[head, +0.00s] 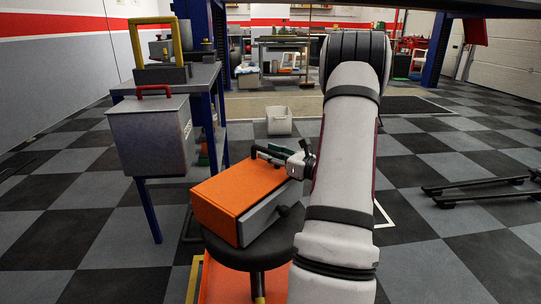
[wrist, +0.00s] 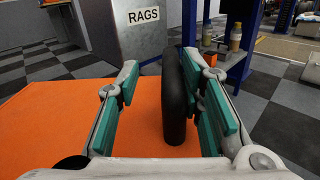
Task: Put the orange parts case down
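The orange parts case (head: 238,193) has a grey front side and a black handle (head: 268,156) on top. In the head view it sits over the black round stool seat (head: 262,248) and looks level. Its orange top also fills the lower left of the wrist view (wrist: 45,125). My gripper (head: 291,162) is at the handle, partly hidden by my arm. In the wrist view its teal-padded fingers (wrist: 162,105) stand apart on either side of the upright black handle (wrist: 176,97). The handle is close to the right finger, with a clear gap to the left one.
A grey bin marked RAGS (head: 152,137) with a red handle hangs at a blue-legged bench (head: 203,77) on the left. A white bucket (head: 279,121) stands on the checkered floor behind the case. Black rails (head: 480,188) lie at the right. Open floor lies between.

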